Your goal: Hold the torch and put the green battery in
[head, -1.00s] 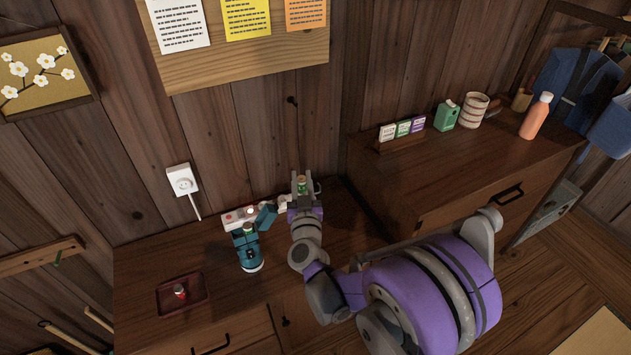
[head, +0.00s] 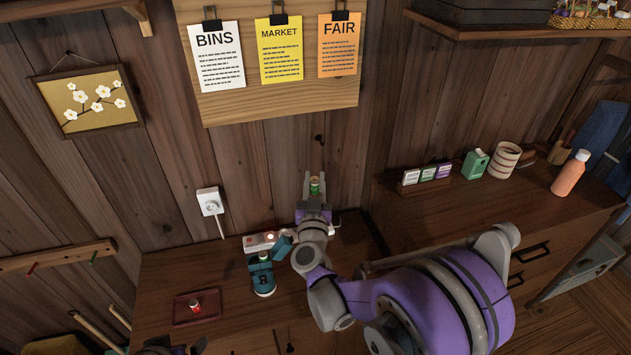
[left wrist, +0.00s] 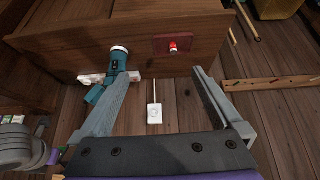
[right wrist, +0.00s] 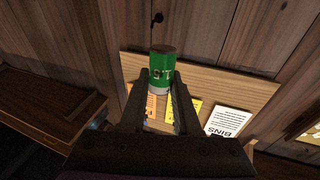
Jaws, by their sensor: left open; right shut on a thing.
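The teal torch (head: 262,280) stands on the wooden cabinet top, with a small green-topped part (head: 263,257) at its upper end; I cannot tell what that part is. A teal flap-like piece (head: 283,245) is beside it. My right gripper (head: 315,188) is shut on the green battery (right wrist: 161,72), which has a white band and sits upright between the fingertips, above and right of the torch. My left gripper (left wrist: 160,78) is open and empty; in its wrist view the torch (left wrist: 118,58) shows beyond the left finger. In the head view only part of it shows at the bottom edge.
A red tray (head: 179,318) holds a red battery (head: 196,306) left of the torch. A wall socket (head: 210,203) and notice board (head: 280,102) are behind. A higher cabinet (head: 440,210) stands at right.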

